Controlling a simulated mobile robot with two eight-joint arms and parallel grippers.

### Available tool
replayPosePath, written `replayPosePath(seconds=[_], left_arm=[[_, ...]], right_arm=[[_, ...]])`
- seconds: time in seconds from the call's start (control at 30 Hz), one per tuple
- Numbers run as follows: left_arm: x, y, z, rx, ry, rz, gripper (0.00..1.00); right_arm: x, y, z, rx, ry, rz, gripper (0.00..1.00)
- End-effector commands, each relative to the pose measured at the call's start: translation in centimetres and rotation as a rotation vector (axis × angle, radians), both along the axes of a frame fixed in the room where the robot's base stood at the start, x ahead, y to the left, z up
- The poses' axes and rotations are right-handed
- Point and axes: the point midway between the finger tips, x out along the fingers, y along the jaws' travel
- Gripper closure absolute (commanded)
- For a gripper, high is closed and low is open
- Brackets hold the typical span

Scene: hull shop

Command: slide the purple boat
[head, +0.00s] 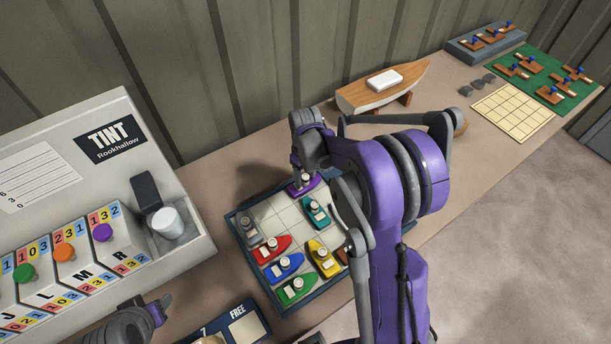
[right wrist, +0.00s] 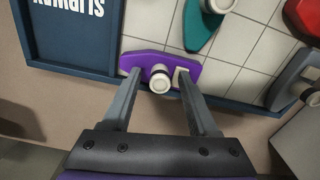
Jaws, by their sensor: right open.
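The purple boat (head: 306,188) lies at the far edge of a blue-rimmed tray (head: 240,263) with a tiled floor, partly hidden by my right gripper (head: 303,180) in the head view. In the right wrist view the purple boat (right wrist: 140,60) lies along the tray rim with its white round peg (right wrist: 160,79) showing. My right gripper (right wrist: 159,75) is open, its fingers on either side of the peg, with no grip visible. Part of my left arm, near its gripper (head: 150,312), shows at the lower left of the head view; its fingers cannot be made out.
Other boats share the tray: teal (head: 316,212), yellow (head: 325,260), red (head: 270,250), blue (head: 284,267), green (head: 297,289) and grey (head: 250,234). A Tint panel (head: 110,139) stands left. A wooden model boat (head: 385,88) stands behind. Bare tiles show mid-tray.

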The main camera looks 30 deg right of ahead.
Motion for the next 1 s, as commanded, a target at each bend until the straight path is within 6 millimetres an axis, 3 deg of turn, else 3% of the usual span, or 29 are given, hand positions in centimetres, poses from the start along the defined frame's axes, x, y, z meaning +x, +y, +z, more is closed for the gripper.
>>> replayPosePath(seconds=[0.17, 0.2, 0.5, 0.53, 1.0], left_arm=[[0.00, 0.00, 0.01, 0.000, 0.000, 0.000, 0.50], [0.00, 0.00, 0.01, 0.000, 0.000, 0.000, 0.50], [0.00, 0.00, 0.01, 0.000, 0.000, 0.000, 0.50], [0.00, 0.00, 0.01, 0.000, 0.000, 0.000, 0.50], [0.00, 0.00, 0.01, 0.000, 0.000, 0.000, 0.50]], right_arm=[[0.01, 0.00, 0.01, 0.000, 0.000, 0.000, 0.40], [0.01, 0.00, 0.01, 0.000, 0.000, 0.000, 0.44], [0.01, 0.00, 0.03, 0.000, 0.000, 0.000, 0.98], [0.01, 0.00, 0.03, 0.000, 0.000, 0.000, 1.00], [0.01, -0.01, 0.04, 0.000, 0.000, 0.000, 1.00]])
